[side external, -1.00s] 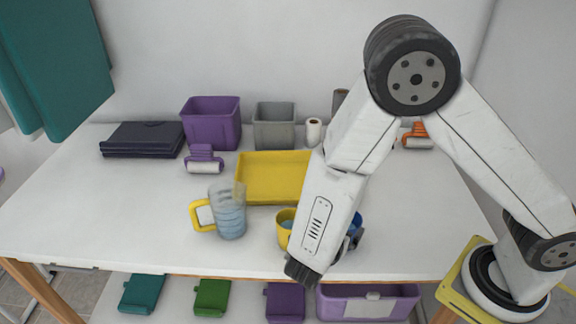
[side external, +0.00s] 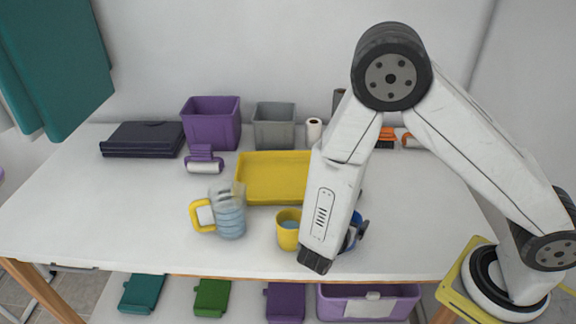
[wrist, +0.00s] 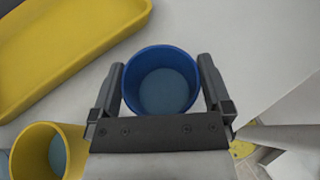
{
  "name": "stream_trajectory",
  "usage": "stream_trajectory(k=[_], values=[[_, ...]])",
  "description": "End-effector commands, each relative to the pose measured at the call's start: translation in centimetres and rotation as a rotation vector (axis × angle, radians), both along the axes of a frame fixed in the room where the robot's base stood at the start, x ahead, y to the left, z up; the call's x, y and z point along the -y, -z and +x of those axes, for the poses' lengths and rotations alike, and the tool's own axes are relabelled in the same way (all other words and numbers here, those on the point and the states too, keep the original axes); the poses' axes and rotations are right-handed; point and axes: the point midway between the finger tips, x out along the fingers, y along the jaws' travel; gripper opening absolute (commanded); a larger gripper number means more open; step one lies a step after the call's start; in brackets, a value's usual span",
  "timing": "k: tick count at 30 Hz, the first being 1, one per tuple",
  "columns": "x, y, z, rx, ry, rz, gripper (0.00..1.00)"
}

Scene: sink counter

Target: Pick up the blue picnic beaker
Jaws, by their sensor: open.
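The blue picnic beaker (wrist: 160,82) stands upright between the two open fingers of my gripper (wrist: 160,85) in the wrist view. The fingers lie to its left and right, with a narrow gap to the wall on the right; contact on the left is hard to tell. In the side view only a sliver of the blue beaker (side external: 357,217) shows behind my gripper (side external: 350,240), whose fingers are mostly hidden by my wrist. A yellow beaker (side external: 288,230) stands just to the left; it also shows in the wrist view (wrist: 35,150).
A yellow tray (side external: 270,178) lies behind the beakers. A clear pitcher with a yellow handle (side external: 228,212) stands left of them. Purple (side external: 211,125) and grey (side external: 274,127) bins stand at the back. The counter's left front is clear.

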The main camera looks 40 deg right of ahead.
Motion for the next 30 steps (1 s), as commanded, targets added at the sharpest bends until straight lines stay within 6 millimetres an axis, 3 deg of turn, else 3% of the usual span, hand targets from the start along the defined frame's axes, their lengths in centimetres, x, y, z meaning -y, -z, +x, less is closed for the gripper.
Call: stream_trajectory(k=[1, 10, 30], values=[[-0.01, 0.00, 0.01, 0.000, 0.000, 0.000, 1.00], [-0.01, 0.00, 0.01, 0.000, 0.000, 0.000, 0.05], [-0.02, -0.49, 0.03, 0.001, 0.000, 0.000, 0.03]])
